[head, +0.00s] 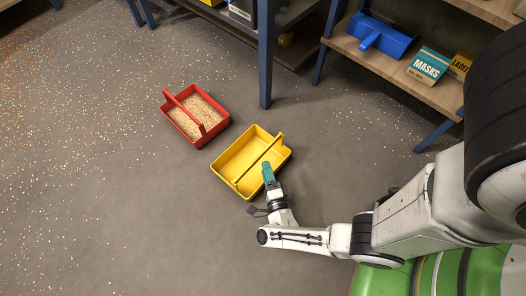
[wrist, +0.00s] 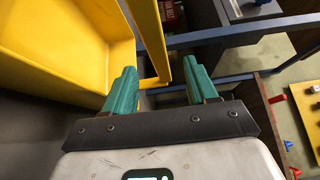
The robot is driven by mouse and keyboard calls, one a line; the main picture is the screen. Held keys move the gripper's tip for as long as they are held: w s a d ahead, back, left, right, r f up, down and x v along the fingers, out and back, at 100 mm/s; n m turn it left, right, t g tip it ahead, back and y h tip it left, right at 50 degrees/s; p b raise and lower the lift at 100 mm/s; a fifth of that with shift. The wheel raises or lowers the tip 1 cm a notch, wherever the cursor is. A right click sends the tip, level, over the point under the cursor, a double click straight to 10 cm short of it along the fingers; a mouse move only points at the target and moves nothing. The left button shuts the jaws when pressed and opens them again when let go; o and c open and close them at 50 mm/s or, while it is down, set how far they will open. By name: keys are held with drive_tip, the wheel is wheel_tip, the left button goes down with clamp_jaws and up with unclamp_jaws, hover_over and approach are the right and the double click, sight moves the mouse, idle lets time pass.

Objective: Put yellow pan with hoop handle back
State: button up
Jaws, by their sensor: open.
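The yellow pan (head: 229,161) stands on the grey floor, next to a red pan. It looks empty, and its hoop handle (head: 258,158) spans it from end to end. My gripper (head: 268,170) is over the pan's right side, close to the handle. In the wrist view, my gripper (wrist: 161,88) is open with its two teal fingers apart. The handle (wrist: 149,38) shows as a yellow bar whose lower end appears between the fingers, not clamped. The pan's wall (wrist: 118,55) fills the left of that view. Whether a finger touches the handle, I cannot tell.
The red pan (head: 169,108) holds pale grains, and similar grains are scattered over the floor at left. A blue-legged shelf (head: 447,95) at right holds a blue scoop (head: 381,35) and a MASKS box (head: 429,66). A blue post (head: 266,60) stands behind the pans. Lower-left floor is open.

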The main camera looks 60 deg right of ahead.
drive_tip(key=shift+v, duration=1.9)
